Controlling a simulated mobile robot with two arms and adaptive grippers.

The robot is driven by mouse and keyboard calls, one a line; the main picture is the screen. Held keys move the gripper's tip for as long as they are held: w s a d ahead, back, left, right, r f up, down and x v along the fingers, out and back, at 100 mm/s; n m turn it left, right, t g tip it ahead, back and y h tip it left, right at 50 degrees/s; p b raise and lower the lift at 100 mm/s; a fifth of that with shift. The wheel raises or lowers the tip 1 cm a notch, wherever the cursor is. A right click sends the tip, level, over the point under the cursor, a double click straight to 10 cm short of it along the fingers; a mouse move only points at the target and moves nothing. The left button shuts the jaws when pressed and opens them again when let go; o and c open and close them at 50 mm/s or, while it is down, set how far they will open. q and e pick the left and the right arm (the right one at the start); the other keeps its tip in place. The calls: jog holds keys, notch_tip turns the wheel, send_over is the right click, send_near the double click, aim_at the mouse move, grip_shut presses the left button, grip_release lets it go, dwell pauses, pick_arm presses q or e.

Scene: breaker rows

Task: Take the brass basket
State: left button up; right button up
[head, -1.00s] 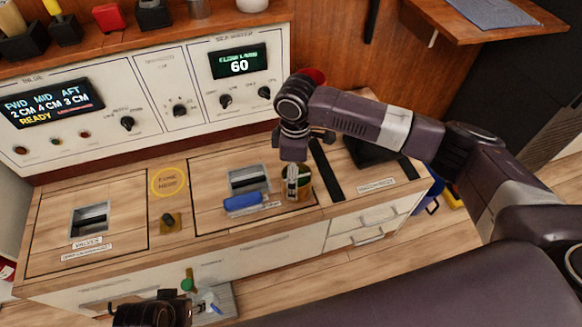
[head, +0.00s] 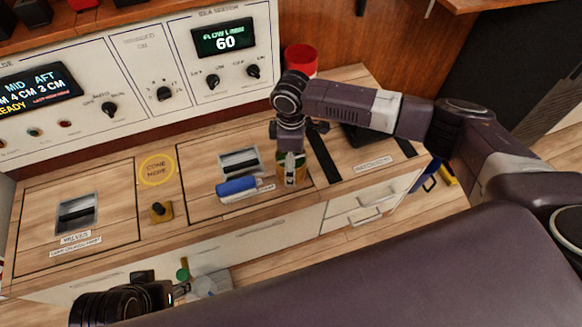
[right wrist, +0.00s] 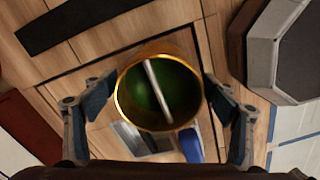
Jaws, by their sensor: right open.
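The brass basket (right wrist: 160,90) is round with a shiny gold rim, a dark green inside and a pale bar across its mouth. It stands on the wooden counter. It also shows in the head view (head: 302,176), partly hidden behind my right gripper (head: 290,160). In the right wrist view my right gripper (right wrist: 160,105) is open, with one finger on each side of the basket. Small gaps seem to show between fingers and basket. My left gripper (head: 168,292) is low at the bottom left of the head view, and its jaws are unclear.
A blue roll (head: 236,187) lies left of the basket, beside a recessed metal pull (head: 240,162). A red canister (head: 300,60) stands behind. Dark strips cross the counter to the right. A control panel (head: 140,75) backs the counter, with drawers (head: 350,215) below.

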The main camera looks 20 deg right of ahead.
jog(key=shift+f, duration=0.25)
jog(key=shift+c, duration=0.5)
jog(key=c, duration=1.3)
jog(key=shift+c, duration=0.5)
jog(key=shift+w+r, duration=0.1)
jog(key=shift+r, duration=0.1)
